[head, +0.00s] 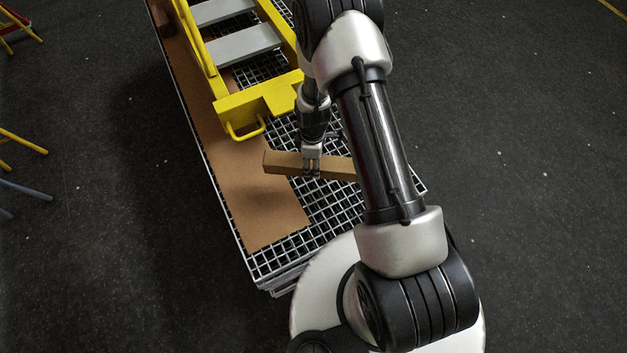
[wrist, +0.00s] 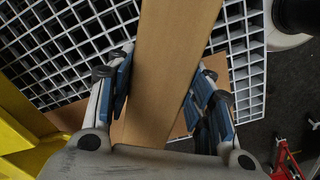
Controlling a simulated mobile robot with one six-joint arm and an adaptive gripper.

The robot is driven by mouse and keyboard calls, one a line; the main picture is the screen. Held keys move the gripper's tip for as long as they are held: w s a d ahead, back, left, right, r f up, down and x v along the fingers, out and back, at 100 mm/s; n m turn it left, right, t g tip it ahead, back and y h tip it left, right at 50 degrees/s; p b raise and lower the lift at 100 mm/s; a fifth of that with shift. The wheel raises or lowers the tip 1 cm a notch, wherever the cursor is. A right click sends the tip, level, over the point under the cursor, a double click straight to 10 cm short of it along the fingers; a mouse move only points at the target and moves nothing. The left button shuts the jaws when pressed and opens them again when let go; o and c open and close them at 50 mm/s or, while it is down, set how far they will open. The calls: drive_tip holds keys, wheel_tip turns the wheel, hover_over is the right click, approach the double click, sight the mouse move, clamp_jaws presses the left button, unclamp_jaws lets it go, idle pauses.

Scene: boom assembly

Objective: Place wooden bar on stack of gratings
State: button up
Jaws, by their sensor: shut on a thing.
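The wooden bar (head: 283,162) is a light brown beam lying crosswise over the near part of the stack of gratings (head: 335,200). My gripper (head: 312,172) is shut on the bar. In the wrist view the bar (wrist: 172,60) runs between the blue finger pads of my gripper (wrist: 165,95), with the grating mesh (wrist: 75,50) behind it. The right part of the bar is hidden behind my arm in the head view. I cannot tell whether the bar touches the gratings or hangs a little above them.
A flat brown board (head: 245,190) lies along the left side of the gratings. A yellow frame with grey steps (head: 255,100) rests on the stack beyond the bar. Yellow and grey legs (head: 22,142) stand at the far left. The dark floor (head: 120,220) around is mostly clear.

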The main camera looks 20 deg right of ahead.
wheel_tip(320, 180, down, 12)
drive_tip(key=b, duration=0.2)
drive_tip(key=shift+r+b, duration=0.1)
drive_tip(key=shift+b, duration=0.3)
drive_tip(key=o, duration=1.6)
drive_tip(key=shift+c, duration=0.2)
